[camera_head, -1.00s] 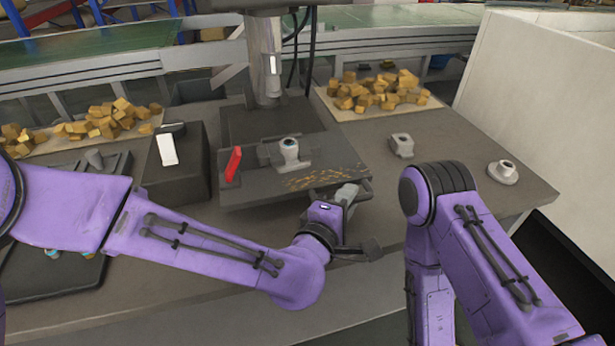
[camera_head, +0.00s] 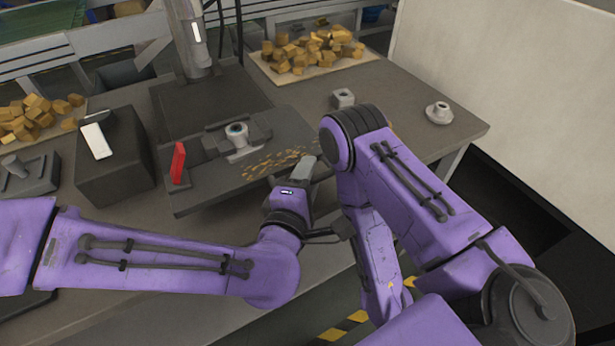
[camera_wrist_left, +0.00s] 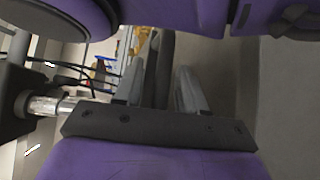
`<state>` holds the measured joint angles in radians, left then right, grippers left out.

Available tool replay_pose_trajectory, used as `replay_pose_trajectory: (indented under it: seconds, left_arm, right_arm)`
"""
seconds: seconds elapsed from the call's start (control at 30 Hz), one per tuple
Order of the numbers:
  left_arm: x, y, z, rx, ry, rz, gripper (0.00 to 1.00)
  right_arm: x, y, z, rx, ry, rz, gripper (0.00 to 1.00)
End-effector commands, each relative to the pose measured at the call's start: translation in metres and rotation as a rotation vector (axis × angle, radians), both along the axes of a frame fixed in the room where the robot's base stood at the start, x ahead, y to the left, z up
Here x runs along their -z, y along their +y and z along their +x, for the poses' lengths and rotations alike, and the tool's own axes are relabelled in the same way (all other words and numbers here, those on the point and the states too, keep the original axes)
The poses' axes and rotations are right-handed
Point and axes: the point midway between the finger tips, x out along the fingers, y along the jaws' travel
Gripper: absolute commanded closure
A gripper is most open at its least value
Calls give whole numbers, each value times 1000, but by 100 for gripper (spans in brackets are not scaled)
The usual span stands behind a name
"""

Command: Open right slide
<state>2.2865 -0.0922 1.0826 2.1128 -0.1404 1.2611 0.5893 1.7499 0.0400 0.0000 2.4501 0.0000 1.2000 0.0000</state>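I cannot tell which part is the right slide. The dark machine table (camera_head: 215,180) carries a grey clamp-like fixture (camera_head: 240,150) with a ring-topped metal part (camera_head: 237,132) in it. A red handle (camera_head: 178,163) stands at the table's left side and brown chips lie at its right. My left gripper (camera_head: 303,170) is at the table's right front corner. Its two grey fingers (camera_wrist_left: 158,90) stand apart in the left wrist view, with a dark strip showing between them; I see no clear contact. My right arm (camera_head: 400,190) is close on the right; its gripper is out of view.
Wooden blocks lie in piles at the back (camera_head: 305,50) and left (camera_head: 35,118). A small grey block (camera_head: 343,98) and a flanged part (camera_head: 438,112) stand on the right bench. A pale wall (camera_head: 500,90) rises at right.

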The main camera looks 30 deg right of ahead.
Motion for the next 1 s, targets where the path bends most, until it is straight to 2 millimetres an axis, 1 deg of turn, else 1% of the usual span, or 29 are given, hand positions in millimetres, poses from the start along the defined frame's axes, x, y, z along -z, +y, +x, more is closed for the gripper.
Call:
replay_pose_trajectory:
  seconds: [0.17,0.27,0.6,0.7,0.8,1.0]
  left_arm:
    - [0,0,-1,1,0,0,60]
    - [-1,6,-7,2,0,0,60]
    - [-12,61,-58,2,1,0,60]
    - [-14,70,-68,2,0,0,60]
    - [-15,74,-71,0,0,0,60]
    - [-15,75,-72,0,0,0,60]
  right_arm:
    - [0,0,0,0,0,0,40]
    - [1,0,0,0,0,0,40]
    - [8,0,0,0,0,0,40]
    - [9,0,0,0,0,0,40]
    - [9,0,0,0,0,0,40]
    - [9,0,0,0,0,0,40]
